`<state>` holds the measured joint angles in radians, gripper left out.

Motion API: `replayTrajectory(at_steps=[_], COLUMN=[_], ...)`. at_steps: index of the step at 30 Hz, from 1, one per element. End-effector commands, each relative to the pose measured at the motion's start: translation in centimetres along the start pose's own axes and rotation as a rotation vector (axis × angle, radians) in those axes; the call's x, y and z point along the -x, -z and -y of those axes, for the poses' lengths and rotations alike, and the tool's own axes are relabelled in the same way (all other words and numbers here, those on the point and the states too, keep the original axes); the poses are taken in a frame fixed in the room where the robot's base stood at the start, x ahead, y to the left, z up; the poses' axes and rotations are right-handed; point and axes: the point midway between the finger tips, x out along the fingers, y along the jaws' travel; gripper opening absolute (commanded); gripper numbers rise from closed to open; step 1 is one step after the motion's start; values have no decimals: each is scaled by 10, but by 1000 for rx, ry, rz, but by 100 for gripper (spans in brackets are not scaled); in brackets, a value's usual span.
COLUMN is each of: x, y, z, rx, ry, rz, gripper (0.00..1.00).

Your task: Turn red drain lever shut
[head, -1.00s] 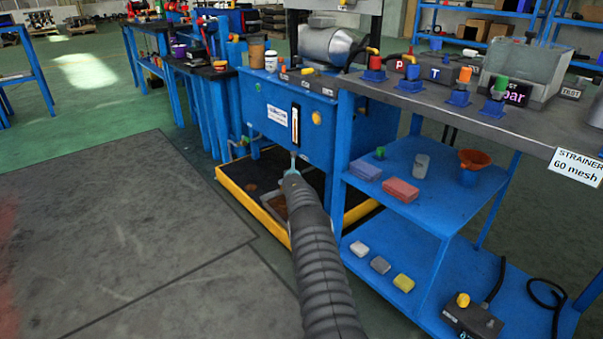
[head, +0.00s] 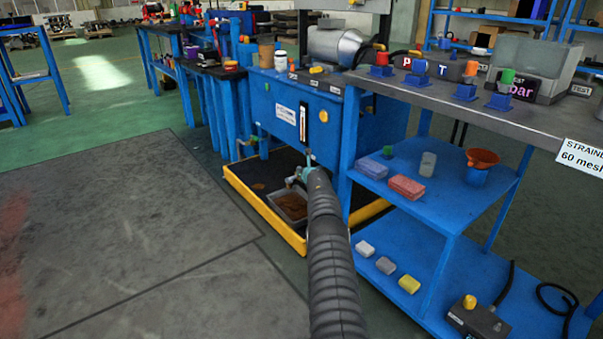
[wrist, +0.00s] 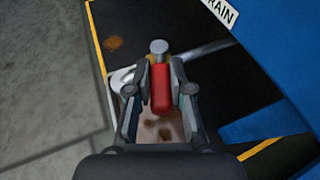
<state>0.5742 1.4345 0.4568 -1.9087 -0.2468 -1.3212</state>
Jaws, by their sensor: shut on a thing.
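The red drain lever (wrist: 160,90) lies between the fingers of my gripper (wrist: 156,78) in the wrist view, with a grey round end just beyond the fingertips. My gripper is shut on the lever. In the head view my gripper (head: 297,180) is low in front of the blue tank (head: 277,108), and the lever itself cannot be made out there. A pale pan (head: 283,212) with brown contents stands below the gripper. A label ending in "RAIN" (wrist: 221,10) shows at the top of the wrist view.
A black drip tray with a yellow rim (head: 246,207) surrounds the pan on the floor. A blue shelf stand (head: 437,207) with blocks and cups is close on the right of my arm. The floor on the left (head: 120,235) is clear.

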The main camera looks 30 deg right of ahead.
Motion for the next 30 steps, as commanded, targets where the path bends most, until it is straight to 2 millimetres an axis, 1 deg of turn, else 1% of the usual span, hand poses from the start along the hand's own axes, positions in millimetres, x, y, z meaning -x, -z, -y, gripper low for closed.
replayTrajectory(at_steps=[1, 10, 11, 12, 14, 20, 30], x=[0, 0, 0, 0, 0, -1, 3], y=[4, 4, 4, 4, 4, 2, 1], z=[4, 3, 3, 3, 2, -3, -1], rx=[-1, -1, -1, -1, 0, 2, 0], ry=[2, 1, 1, 1, 0, -5, -6], rz=[-5, -5, -5, -5, -5, -2, -2], gripper=[0, 0, 23, 33, 46, 46, 46])
